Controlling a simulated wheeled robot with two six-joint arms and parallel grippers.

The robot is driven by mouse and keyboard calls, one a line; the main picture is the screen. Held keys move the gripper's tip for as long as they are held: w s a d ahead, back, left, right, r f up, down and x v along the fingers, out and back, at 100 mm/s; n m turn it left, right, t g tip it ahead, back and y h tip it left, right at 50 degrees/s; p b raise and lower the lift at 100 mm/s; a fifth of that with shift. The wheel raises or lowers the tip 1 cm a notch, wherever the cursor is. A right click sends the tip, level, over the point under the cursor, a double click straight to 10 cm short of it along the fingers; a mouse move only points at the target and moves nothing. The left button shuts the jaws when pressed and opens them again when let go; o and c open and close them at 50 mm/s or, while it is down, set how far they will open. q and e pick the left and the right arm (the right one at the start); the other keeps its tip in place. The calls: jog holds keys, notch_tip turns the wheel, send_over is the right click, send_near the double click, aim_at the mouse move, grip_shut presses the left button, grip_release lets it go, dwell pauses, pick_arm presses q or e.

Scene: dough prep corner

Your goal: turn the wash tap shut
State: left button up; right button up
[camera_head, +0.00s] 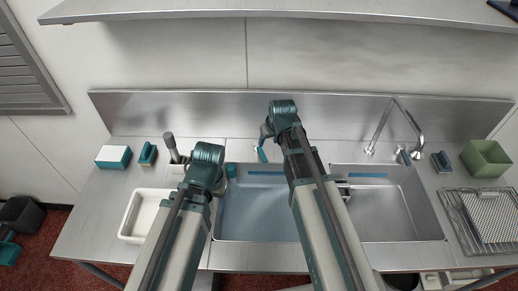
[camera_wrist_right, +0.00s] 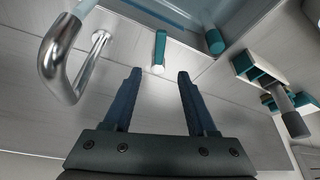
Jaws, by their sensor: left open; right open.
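The tap's chrome spout (camera_head: 386,118) arches behind the right basin; it shows close by at upper left in the right wrist view (camera_wrist_right: 62,62). A slim teal lever with a pale end (camera_head: 262,155) is on the steel deck behind the sink; it shows ahead of my fingers in the right wrist view (camera_wrist_right: 160,48). I cannot tell how far it is turned. My right gripper (camera_head: 265,134) is open and empty; in its wrist view the fingers (camera_wrist_right: 156,88) point towards the lever without touching it. My left gripper (camera_head: 187,163) is open at the left of the sink, its fingers largely hidden.
A dark-handled item (camera_head: 170,146) stands beside my left gripper. A white tub (camera_head: 131,221), teal-and-white box (camera_head: 113,157) and sponge (camera_head: 148,153) are left. A green bin (camera_head: 486,158) and wire rack (camera_head: 450,222) are right. My right arm crosses the basins.

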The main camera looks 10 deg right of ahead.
aim_at(263, 155)
jog(key=b+x, duration=1.3)
jog(key=shift+f, duration=0.45)
grip_shut()
dwell(1.1)
